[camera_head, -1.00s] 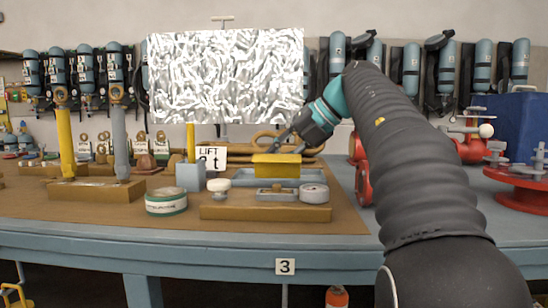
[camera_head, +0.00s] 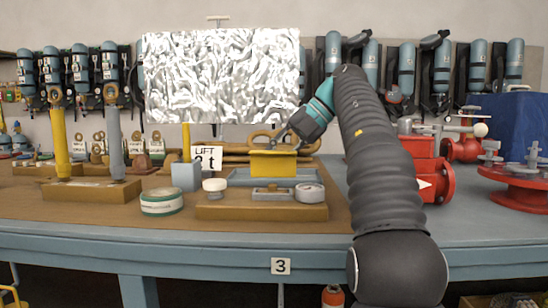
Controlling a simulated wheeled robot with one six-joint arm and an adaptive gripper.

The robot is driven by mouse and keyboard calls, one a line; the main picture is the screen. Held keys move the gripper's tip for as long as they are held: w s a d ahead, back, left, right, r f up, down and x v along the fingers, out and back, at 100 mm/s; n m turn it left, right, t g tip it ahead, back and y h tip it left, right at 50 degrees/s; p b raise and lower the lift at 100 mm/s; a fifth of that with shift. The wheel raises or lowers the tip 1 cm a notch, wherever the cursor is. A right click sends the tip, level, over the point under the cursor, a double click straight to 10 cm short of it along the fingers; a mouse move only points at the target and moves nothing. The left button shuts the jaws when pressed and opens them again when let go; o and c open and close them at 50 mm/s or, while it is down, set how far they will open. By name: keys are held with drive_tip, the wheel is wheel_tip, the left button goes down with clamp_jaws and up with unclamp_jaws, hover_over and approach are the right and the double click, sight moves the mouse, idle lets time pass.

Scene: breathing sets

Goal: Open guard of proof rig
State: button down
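The yellow guard (camera_head: 274,165) stands over the blue-grey body (camera_head: 235,177) of what looks like the proof rig, at the middle of the bench. Its broad yellow face shows toward me and appears tilted up. My gripper (camera_head: 284,137) is at the guard's upper edge, reaching down from the right. It seems to touch or nearly touch the guard. The fingers are small and dark, and I cannot tell whether they are open or shut. What lies behind the guard is hidden.
A wooden block (camera_head: 262,211) with a gauge-like disc (camera_head: 310,192) lies in front. A green-white tape roll (camera_head: 162,201) is left of it. A crinkled silver panel (camera_head: 222,75) stands behind. Red valves (camera_head: 425,165) stand right of my arm. The bench's front strip is clear.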

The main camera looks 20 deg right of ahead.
drive_tip(key=c, duration=1)
unclamp_jaws()
drive_tip(key=shift+s, duration=0.1)
